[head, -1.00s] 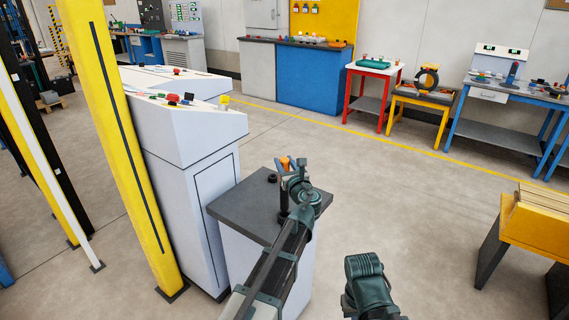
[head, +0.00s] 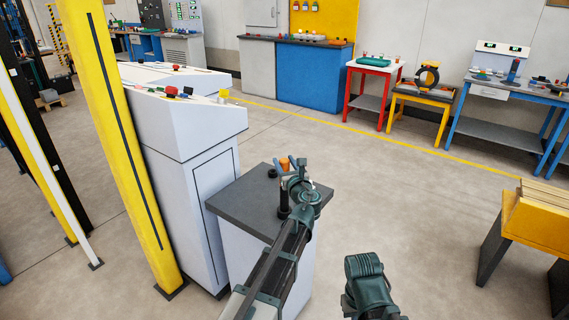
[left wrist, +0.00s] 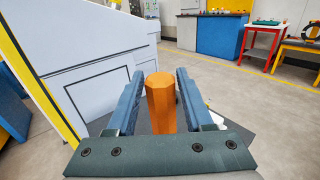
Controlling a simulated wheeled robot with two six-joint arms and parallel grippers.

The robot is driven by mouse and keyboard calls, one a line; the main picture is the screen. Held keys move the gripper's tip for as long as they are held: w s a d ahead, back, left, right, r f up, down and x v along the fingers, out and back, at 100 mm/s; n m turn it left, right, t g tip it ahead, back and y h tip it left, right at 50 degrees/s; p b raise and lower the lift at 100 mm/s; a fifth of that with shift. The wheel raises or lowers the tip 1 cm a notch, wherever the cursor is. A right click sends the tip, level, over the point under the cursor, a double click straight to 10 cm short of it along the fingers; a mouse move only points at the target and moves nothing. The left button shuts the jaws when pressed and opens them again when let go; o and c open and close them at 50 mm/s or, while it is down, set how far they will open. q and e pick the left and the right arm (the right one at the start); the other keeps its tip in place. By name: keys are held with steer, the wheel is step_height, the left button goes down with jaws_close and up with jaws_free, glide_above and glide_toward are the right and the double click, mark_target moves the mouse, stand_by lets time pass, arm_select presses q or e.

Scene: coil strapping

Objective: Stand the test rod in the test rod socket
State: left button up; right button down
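The test rod (left wrist: 160,104) is an orange, many-sided bar, upright between the blue fingers of my left gripper (left wrist: 159,95) in the left wrist view. Gaps show on both sides of it, so the fingers look open around it. In the head view, the rod's orange top (head: 285,166) shows between the fingertips of my left gripper (head: 289,162), above the grey-topped cabinet (head: 242,208). The rod's lower end is hidden, and I cannot make out the test rod socket or tell whether the rod sits in it. My right gripper's fingers are not visible.
A small dark round piece (head: 273,173) lies on the cabinet top left of the gripper. A white console (head: 190,125) and yellow pillar (head: 120,140) are at left.

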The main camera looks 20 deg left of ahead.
arm_select(q)
steer(key=o, duration=0.3)
steer(key=v, duration=1.4)
steer(key=s+a+f+n+g+h, duration=0.1)
steer(key=s+f+n+g+h, duration=0.1)
steer(key=s+f+n+g, duration=0.9)
steer(key=s+d+f+n+g+h, duration=0.4)
steer(key=s+d+f+n+h, duration=0.2)
steer(key=s+d+f+n, duration=0.6)
step_height(320, 180, up, 14)
steer(key=s+a+n+p, duration=0.1)
steer(key=a+n+p, duration=0.1)
steer(key=p, duration=1)
steer(key=shift+s+n+h+p, duration=0.2)
steer(key=shift+n+h+p, duration=0.1)
steer(key=shift+p, duration=0.1)
steer(key=shift+f, duration=0.1)
